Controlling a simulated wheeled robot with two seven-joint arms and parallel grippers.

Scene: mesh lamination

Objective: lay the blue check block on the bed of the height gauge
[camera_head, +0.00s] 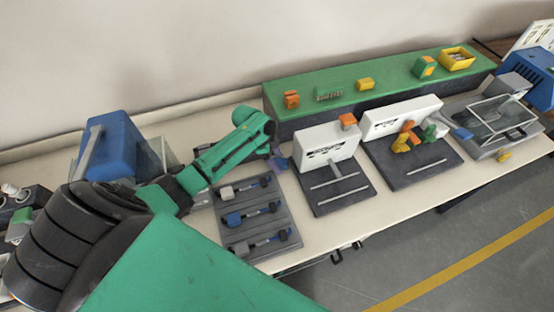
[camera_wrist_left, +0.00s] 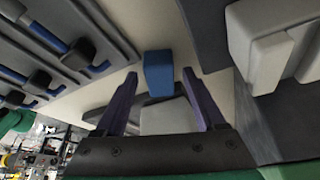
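The blue check block (camera_wrist_left: 158,73) is in the left wrist view, on the cream bench between the two fingers. It shows gaps on both sides, and the fingers do not touch it. My left gripper (camera_wrist_left: 160,78) is open around or just above the block; the exact height is unclear. In the head view my left gripper (camera_head: 277,158) is low over the bench, between the dark tool rack and the nearer white-panelled station, and largely hides the block. That station (camera_head: 326,150) has a dark base with a light bar; I cannot tell whether it is the height gauge. My right gripper is not in view.
A grey rack (camera_head: 262,243) with several blue-handled tools lies in front of the gripper. A second white-panelled station (camera_head: 400,118) stands further right with orange and green parts. A green-topped shelf (camera_head: 385,80) runs along the back. A grey glass-lidded device (camera_head: 490,118) stands at right.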

